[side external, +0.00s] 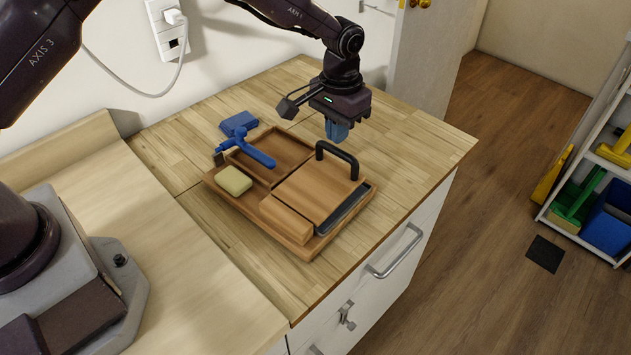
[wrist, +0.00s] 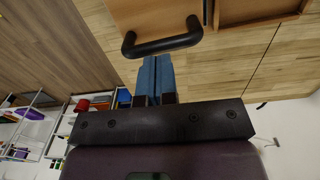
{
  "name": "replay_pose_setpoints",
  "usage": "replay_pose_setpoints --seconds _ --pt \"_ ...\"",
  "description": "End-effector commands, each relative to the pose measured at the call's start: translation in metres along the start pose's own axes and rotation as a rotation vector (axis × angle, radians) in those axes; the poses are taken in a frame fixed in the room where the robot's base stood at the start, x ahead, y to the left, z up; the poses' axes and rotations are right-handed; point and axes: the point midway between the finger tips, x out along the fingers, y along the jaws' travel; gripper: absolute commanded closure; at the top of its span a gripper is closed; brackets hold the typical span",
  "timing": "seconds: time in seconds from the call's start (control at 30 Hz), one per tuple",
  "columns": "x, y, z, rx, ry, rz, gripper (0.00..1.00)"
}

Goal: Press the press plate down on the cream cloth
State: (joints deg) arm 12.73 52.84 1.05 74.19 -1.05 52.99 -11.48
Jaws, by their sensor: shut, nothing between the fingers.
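The press plate (side external: 312,190) is a flat wooden board with a black arched handle (side external: 340,158), lying in the right part of a wooden tray (side external: 242,211). Its board (wrist: 150,14) and handle (wrist: 165,45) also show at the top of the wrist view. A small cream pad (side external: 234,180), perhaps the cream cloth, lies at the tray's left; I cannot tell whether other cloth is under the plate. My gripper (side external: 336,132) has blue fingers, shut and empty, pointing down above and near the handle. In the wrist view the fingertips (wrist: 155,60) appear beside the handle, apparently apart from it.
A wooden block (side external: 285,219) is at the tray's front. The wooden counter (side external: 420,140) is clear to the right, above a drawer handle (side external: 398,254).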

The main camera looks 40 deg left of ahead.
Motion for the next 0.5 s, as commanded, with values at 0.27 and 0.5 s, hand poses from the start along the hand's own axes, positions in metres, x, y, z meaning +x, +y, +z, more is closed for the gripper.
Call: replay_pose_setpoints --seconds 0.27,0.5 --pt "0.0062 0.0000 -0.0001 0.000 0.000 0.000 1.00" --pt "0.0111 0.0000 -0.0001 0.000 0.000 0.000 1.00"
